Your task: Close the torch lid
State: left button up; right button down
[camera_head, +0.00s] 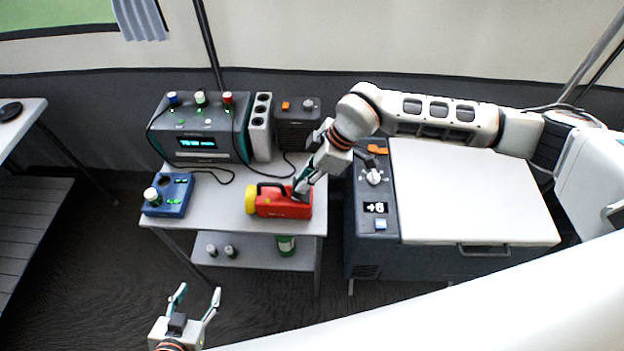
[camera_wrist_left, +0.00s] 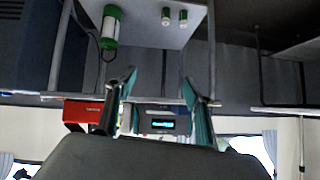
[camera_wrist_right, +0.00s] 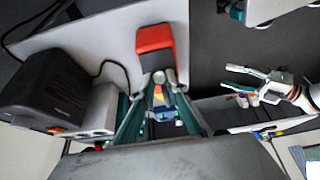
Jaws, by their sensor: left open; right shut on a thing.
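The red torch (camera_head: 283,205) with a yellow head and black handle lies on the small table, head to the left. Part of its red body shows in the right wrist view (camera_wrist_right: 155,42) and the left wrist view (camera_wrist_left: 80,112). My right gripper (camera_head: 301,190) comes down from the upper right and is shut on the torch at its rear upper end. Its fingers (camera_wrist_right: 160,100) hide the contact, and I cannot make out the lid or its angle. My left gripper (camera_head: 194,296) is open and empty, in front of and below the table; its fingers show apart (camera_wrist_left: 158,95).
A power station (camera_head: 197,128), a socket strip (camera_head: 260,127) and a dark box (camera_head: 298,128) line the table's back. A blue tester (camera_head: 167,194) holds a battery at the left. The lower shelf bears a green-and-white cylinder (camera_head: 286,245) and small batteries. A cooler (camera_head: 470,195) stands right.

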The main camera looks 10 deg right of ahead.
aim_at(293, 185)
jog(key=shift+w+a+f+g+h, duration=0.1)
jog(key=shift+w+a+g+h, duration=0.15)
jog(key=shift+a+h, duration=0.65)
jog(key=shift+w+a+f+g+h+b, duration=0.15)
jog(key=shift+g+h+b, duration=0.1)
jog(key=shift+h, duration=0.2)
jog(key=shift+s+a+f+g+h+b, duration=0.1)
jog(key=shift+a+f+h+b, duration=0.1)
jog(key=shift+h, duration=0.25)
jog(key=shift+w+a+f+h+b, duration=0.2)
jog(key=shift+h+b, duration=0.25)
jog(key=shift+h, duration=0.35)
jog(key=shift+a+f+g+h+b, duration=0.3)
jog(key=shift+g+h+b, duration=0.1)
jog(key=shift+h, duration=0.2)
jog(key=shift+a+f+h+b, duration=0.15)
jog(key=shift+f+h+b, duration=0.1)
jog(key=shift+h+b, duration=0.25)
pick_arm(q)
jog(key=shift+w+d+f+h, duration=0.3)
jog(key=shift+w+d+f, duration=0.2)
jog(key=shift+d+f, duration=0.25)
pick_arm(e)
jog(key=shift+f+g+h, duration=0.1)
jog(key=shift+g+h, duration=0.2)
jog(key=c, duration=2)
grip_release()
pick_arm(q)
jog(key=shift+w+r, duration=0.1)
jog(key=shift+r, duration=0.15)
